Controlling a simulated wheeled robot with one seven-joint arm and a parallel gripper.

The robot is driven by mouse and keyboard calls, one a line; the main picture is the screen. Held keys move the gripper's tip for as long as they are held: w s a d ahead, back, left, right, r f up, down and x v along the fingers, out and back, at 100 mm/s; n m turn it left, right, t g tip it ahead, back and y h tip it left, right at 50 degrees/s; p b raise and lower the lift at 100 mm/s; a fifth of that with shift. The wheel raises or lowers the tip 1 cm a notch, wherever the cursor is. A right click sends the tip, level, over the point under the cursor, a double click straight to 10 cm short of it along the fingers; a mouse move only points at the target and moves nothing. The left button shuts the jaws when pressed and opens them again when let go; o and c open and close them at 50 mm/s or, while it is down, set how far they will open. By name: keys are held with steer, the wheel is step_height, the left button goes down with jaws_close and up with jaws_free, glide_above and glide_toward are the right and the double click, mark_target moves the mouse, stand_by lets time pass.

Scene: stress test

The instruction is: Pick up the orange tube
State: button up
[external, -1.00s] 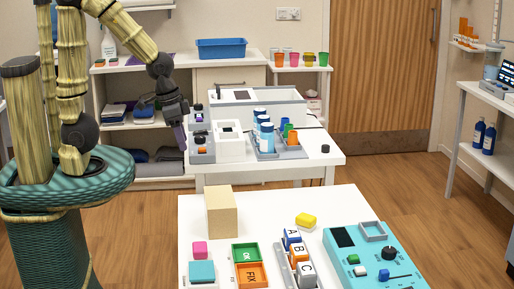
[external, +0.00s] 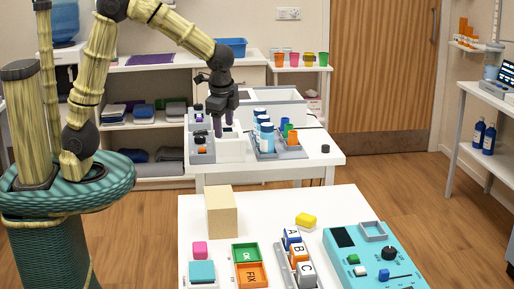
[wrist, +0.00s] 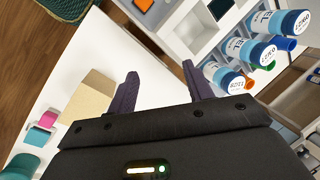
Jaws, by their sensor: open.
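The orange tube (external: 292,138) stands in the grey tray on the far white table, at the right of the blue-and-white bottles and in front of a green tube (external: 287,130). In the wrist view the orange tube (wrist: 249,83) shows at the right, partly hidden by a bottle. My gripper (external: 223,122) points down over the white box, left of the tray and apart from the tube. Its two dark purple fingers (wrist: 160,70) are open with nothing between them.
Several labelled bottles (external: 266,138) stand left of the tubes in the tray (external: 266,154). The white box (external: 232,149) and a grey device with an orange part (external: 203,150) lie near my gripper. The near table holds a wooden block (external: 221,212).

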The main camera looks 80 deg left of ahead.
mark_target(293, 140)
steer(key=w+a+f+m+g+y+b, duration=0.1)
steer(key=w+a+m+y+b, duration=0.25)
steer(key=w, duration=0.65)
steer(key=w+d+r+m+y, duration=0.2)
steer(key=w+d+m+y, duration=0.65)
steer(key=w+y, duration=0.35)
step_height(293, 140, down, 9)
steer(key=w, duration=0.1)
steer(key=shift+d+f+h+b, duration=0.15)
steer(key=shift+d+h+b, duration=0.05)
steer(key=shift+h+b, duration=0.15)
steer(key=a+p, duration=0.1)
steer(key=a, duration=1.1)
steer(key=shift+a, duration=0.1)
